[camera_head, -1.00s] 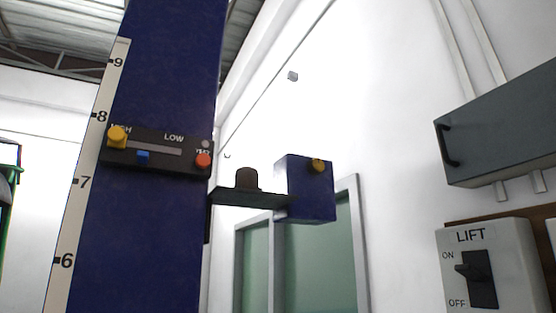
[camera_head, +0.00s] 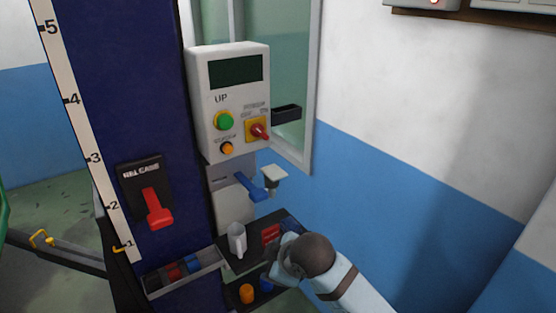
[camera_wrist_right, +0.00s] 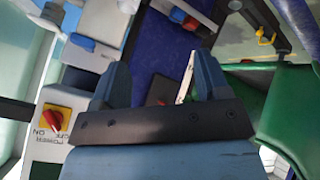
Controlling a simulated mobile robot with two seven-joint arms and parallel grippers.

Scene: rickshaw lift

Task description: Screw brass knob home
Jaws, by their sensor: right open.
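No brass knob can be made out in either current view. My right arm enters the head view from the lower right, and its hand end is over the dark shelf (camera_head: 240,262) at the foot of the blue column (camera_head: 135,90). In the right wrist view my right gripper (camera_wrist_right: 162,78) shows two blue fingers spread apart. A thin pale strip (camera_wrist_right: 186,78) shows between the fingers, beyond them; I cannot tell what it is. Nothing is clearly held. My left gripper is in neither view.
A white control box (camera_head: 229,100) has a green button (camera_head: 223,121) and red switch (camera_head: 259,132). Below are a blue lever (camera_head: 250,186) and white jug (camera_head: 237,240). A red release lever (camera_head: 157,210) is on the column. A tray (camera_head: 185,272) holds coloured pieces.

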